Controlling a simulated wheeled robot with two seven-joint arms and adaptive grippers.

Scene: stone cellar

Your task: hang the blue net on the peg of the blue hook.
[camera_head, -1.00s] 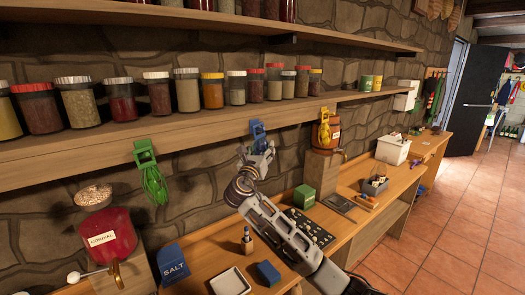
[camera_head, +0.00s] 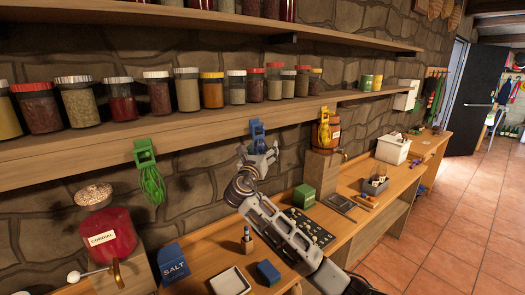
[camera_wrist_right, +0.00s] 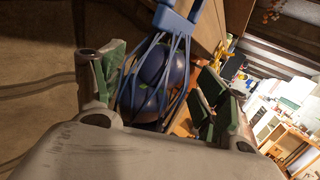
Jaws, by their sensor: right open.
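The blue hook (camera_head: 257,132) is fixed to the front edge of the lower shelf. It also shows at the top of the right wrist view (camera_wrist_right: 180,22). The blue net (camera_wrist_right: 150,85), with dark round items inside, hangs below the hook, its cords gathering up at the hook's lower part. Whether its loop is around the peg cannot be made out. My right gripper (camera_head: 262,158) is just below the hook, its fingers open on both sides of the net with gaps visible. In the head view the gripper mostly hides the net. My left gripper is out of view.
Jars line the shelf (camera_head: 200,137) above. A salt box (camera_head: 173,262) and a green box (camera_head: 304,196) stand below.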

